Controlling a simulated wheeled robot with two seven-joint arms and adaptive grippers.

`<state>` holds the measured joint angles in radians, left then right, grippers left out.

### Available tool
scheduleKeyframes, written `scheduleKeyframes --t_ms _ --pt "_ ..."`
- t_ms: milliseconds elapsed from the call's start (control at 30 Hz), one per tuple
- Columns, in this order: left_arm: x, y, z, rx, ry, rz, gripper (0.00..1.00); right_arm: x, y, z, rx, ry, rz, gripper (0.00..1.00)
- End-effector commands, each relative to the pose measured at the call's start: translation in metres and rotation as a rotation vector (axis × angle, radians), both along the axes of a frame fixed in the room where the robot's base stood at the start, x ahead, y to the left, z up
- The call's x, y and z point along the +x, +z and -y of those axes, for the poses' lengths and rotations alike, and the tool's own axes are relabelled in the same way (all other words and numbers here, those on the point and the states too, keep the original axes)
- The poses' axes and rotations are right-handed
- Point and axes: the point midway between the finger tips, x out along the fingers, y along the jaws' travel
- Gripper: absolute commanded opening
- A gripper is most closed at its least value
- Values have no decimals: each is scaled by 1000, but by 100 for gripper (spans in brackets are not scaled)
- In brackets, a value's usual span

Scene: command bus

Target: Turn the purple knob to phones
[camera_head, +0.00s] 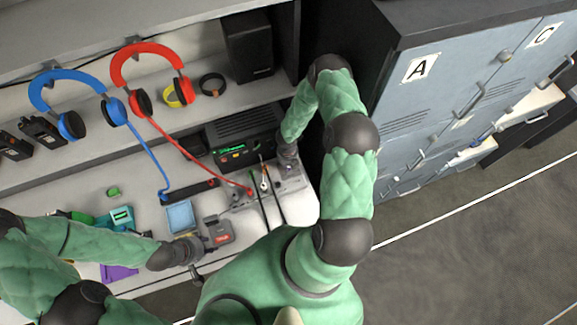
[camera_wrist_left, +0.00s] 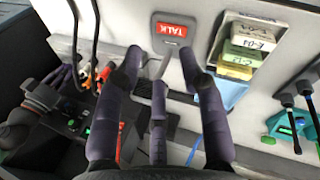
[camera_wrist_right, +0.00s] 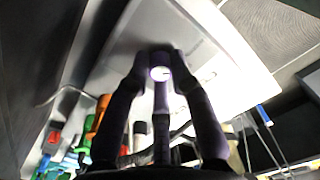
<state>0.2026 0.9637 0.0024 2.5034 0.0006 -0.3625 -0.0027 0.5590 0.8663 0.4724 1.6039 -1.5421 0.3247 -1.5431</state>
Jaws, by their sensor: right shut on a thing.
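My right gripper (camera_wrist_right: 160,70) is shut on a small round knob (camera_wrist_right: 160,74) with a pale, bright face, on a light panel (camera_wrist_right: 215,50). The fingers surround the knob's sides, and its purple colour is hard to make out. No "phones" marking can be read. In the head view the right gripper (camera_head: 288,160) is at the right end of the desk, and the knob is hidden there. My left gripper (camera_wrist_left: 162,65) is open and empty, its fingers apart near a grey unit with a red TALK label (camera_wrist_left: 172,30). In the head view the left gripper (camera_head: 205,243) is low over the desk front.
A black radio with a green display (camera_head: 232,153) stands behind the panel. Blue headphones (camera_head: 68,76) and red headphones (camera_head: 147,50) hang from the shelf, their cords running to the desk. A blue tray (camera_head: 180,217) lies left of the TALK unit. Lockers (camera_head: 420,100) stand at the right.

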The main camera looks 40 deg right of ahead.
Motion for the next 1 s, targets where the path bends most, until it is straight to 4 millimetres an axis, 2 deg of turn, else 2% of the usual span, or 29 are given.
scheduleKeyframes --t_ms 100,500,700,1000 --pt "0 -17 0 0 0 0 40 1 -4 1 -2 -92 2 0" --pt "0 -52 0 0 0 0 40 1 -3 1 0 -422 2 0" --pt "0 -62 0 0 0 0 40 0 -3 0 1 -542 1 0" --pt "0 -69 0 0 0 0 40 0 -1 0 0 -632 0 0"
